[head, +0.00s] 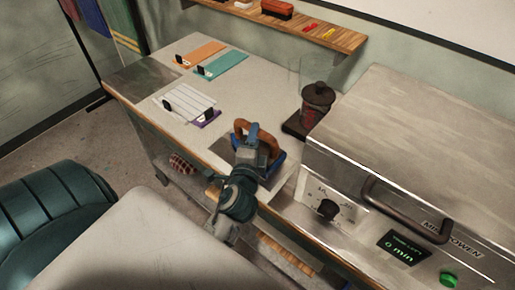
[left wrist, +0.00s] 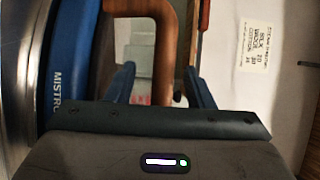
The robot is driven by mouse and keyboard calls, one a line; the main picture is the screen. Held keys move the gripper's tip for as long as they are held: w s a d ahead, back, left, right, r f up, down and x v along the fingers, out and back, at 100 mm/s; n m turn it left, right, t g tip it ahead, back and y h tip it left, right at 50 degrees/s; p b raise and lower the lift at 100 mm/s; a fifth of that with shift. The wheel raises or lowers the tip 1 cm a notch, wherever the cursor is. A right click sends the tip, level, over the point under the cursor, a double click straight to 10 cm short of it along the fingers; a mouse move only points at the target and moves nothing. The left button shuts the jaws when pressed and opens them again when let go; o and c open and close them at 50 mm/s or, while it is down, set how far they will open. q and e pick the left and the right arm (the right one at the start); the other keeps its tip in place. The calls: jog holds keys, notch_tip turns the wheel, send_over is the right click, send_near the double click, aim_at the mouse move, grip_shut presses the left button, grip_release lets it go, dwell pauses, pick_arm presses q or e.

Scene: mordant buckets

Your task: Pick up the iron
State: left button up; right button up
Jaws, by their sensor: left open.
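The iron has a brown handle (head: 268,142) and a blue body (head: 277,166). It is on the worktop beside the oven, partly hidden by my left gripper (head: 251,151). In the left wrist view, the blue body (left wrist: 72,45) with white lettering is on the left. The brown handle (left wrist: 164,45) curves down into the gap between the two fingers of my open left gripper (left wrist: 160,84). I cannot tell whether either finger touches the handle. My right gripper is not in view.
A metal oven (head: 400,150) with a bar handle fills the right. A dark-lidded jar (head: 317,100) stands behind the iron. Cards and colored swatches (head: 222,64) lie on the worktop's left. A wooden shelf (head: 335,37) hangs above. A printed label (left wrist: 264,46) shows right of the handle.

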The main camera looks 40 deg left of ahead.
pick_arm(q)
jog(key=x, duration=0.1)
jog(key=p+x, duration=0.1)
jog(key=x, duration=0.2)
jog(key=shift+d+r, duration=0.2)
jog(key=shift+r, duration=0.15)
jog(key=shift+w+a+f+p, duration=0.2)
jog(key=shift+w+p, duration=0.1)
jog(key=shift+w, duration=0.1)
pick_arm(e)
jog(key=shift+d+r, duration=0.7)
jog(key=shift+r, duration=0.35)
pick_arm(q)
jog(key=shift+s+d, duration=0.1)
jog(key=shift+c, duration=0.2)
grip_shut()
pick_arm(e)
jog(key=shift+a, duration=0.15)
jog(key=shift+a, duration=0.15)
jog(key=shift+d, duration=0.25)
